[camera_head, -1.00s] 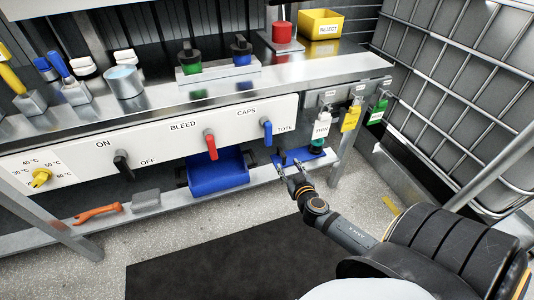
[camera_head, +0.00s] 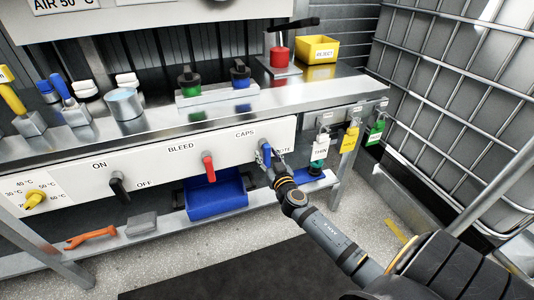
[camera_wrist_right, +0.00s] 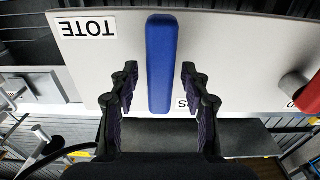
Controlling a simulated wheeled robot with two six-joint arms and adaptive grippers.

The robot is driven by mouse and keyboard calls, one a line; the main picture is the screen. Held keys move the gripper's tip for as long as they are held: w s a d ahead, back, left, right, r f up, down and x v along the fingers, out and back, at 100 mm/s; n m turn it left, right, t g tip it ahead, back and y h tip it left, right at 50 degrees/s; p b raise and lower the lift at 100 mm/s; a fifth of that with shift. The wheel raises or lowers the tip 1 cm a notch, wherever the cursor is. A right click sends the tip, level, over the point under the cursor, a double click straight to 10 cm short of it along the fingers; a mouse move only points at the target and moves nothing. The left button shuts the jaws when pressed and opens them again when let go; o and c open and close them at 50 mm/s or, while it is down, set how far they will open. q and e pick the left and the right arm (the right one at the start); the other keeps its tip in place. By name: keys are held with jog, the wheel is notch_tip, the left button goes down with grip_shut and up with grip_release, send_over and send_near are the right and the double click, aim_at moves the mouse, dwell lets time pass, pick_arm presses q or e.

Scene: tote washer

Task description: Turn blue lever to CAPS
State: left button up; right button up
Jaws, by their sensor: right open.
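The blue lever (camera_head: 266,153) is on the white front panel, between the CAPS label (camera_head: 245,133) at its upper left and the TOTE label, partly hidden by my gripper, at its right. It hangs roughly downward. My right gripper (camera_head: 271,163) is at the lever in the head view. In the right wrist view the blue lever (camera_wrist_right: 160,65) stands between the two open fingers of my right gripper (camera_wrist_right: 158,90), with a gap on each side. The TOTE label (camera_wrist_right: 87,27) appears upside down there, and the CAPS label is mostly hidden by a finger. My left gripper is not in view.
A red lever (camera_head: 209,167) under BLEED and a black lever (camera_head: 119,187) by ON and OFF share the panel. Hanging tags, such as the yellow one (camera_head: 349,139), are right of my gripper. A blue bin (camera_head: 216,199) sits below.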

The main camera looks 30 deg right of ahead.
jog(key=shift+w, duration=0.25)
jog(key=shift+c, duration=0.4)
grip_shut()
jog(key=shift+f, duration=0.1)
